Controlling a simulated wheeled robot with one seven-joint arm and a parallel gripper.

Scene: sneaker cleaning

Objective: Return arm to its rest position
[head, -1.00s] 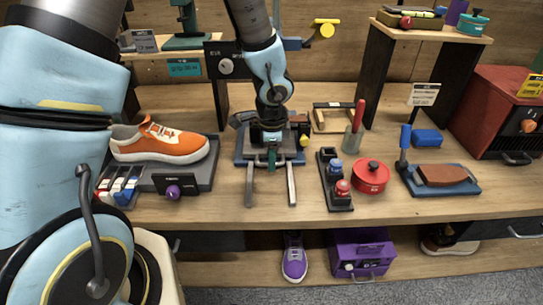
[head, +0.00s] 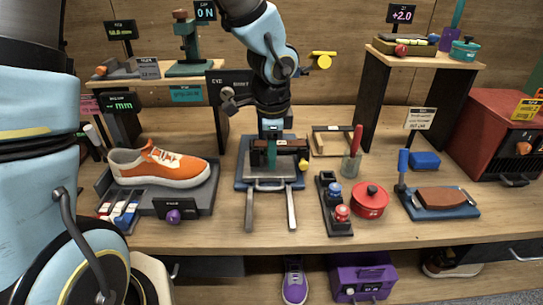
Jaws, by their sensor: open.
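My gripper (head: 271,137) points down over the blue-based stand (head: 243,184) in the middle of the bench. Its jaws are open, though the fingertips are small and partly lost against the stand. A dark and brown part (head: 290,151) sits at the back of the stand, just below the gripper; I cannot tell whether they touch. A grey block and two metal rails show at the front of the stand. My arm comes down from the top of the picture, bent at the blue joint (head: 268,45).
An orange-and-white sneaker (head: 165,168) rests on a grey platform at left. Right of the stand are a bottle rack (head: 334,205), a red pot (head: 369,201), a cup with a red-handled tool (head: 351,164) and a blue tray (head: 441,207). Raised shelves (head: 425,60) flank the arm.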

